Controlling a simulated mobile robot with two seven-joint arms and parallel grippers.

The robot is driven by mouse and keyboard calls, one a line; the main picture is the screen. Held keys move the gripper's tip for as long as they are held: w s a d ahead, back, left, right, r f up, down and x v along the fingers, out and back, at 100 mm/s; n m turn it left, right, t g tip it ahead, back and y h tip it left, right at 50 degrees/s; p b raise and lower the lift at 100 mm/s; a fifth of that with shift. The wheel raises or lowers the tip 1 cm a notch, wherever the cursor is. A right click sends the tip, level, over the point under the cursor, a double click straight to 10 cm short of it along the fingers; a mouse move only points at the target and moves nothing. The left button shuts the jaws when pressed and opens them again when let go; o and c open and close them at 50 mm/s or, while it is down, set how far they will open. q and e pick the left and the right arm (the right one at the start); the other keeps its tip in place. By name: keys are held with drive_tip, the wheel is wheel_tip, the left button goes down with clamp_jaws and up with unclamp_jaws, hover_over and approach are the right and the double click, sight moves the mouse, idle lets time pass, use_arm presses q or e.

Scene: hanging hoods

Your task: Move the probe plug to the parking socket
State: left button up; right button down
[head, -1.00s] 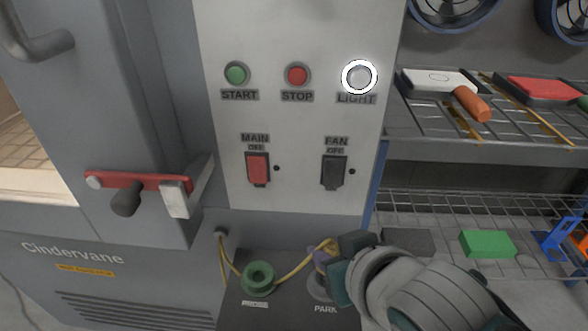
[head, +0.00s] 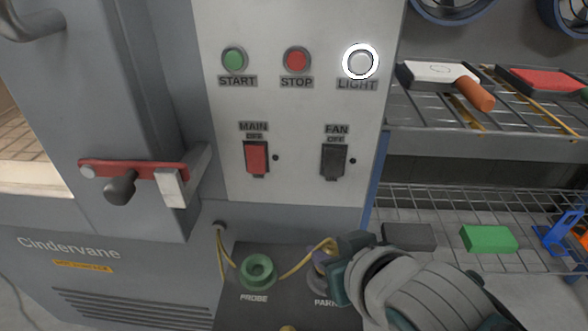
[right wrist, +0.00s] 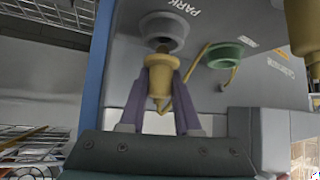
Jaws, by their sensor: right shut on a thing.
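The probe plug (right wrist: 160,78) is yellow and sits between the purple fingers of my right gripper (right wrist: 157,98), which is shut on it. The grey parking socket (right wrist: 163,32), labelled PARK, is directly ahead of the plug's tip in the right wrist view. The tip is close to its mouth; I cannot tell whether it touches. In the head view my right gripper (head: 324,260) is at the PARK socket and hides much of it and the plug. The green PROBE socket (head: 258,270) stands to the left and looks empty. My left gripper is not in view.
A yellow cable (head: 297,266) runs from a grommet (head: 219,227) past the PROBE socket to the plug. The switch panel (head: 300,120) rises above. A wire shelf (head: 450,203) with a green block (head: 488,239) and a dark block (head: 408,237) stands to the right.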

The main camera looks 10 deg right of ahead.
drive_tip(key=shift+f+b, duration=0.65)
drive_tip(key=shift+f, duration=0.15)
drive_tip(key=c, duration=0.5)
unclamp_jaws()
drive_tip(key=shift+c, duration=0.2)
drive_tip(key=a+p+v, duration=0.1)
drive_tip(key=p+v, duration=0.3)
drive_tip(key=v, duration=0.6)
drive_tip(key=shift+d+p, duration=0.35)
drive_tip(key=shift+d, duration=0.15)
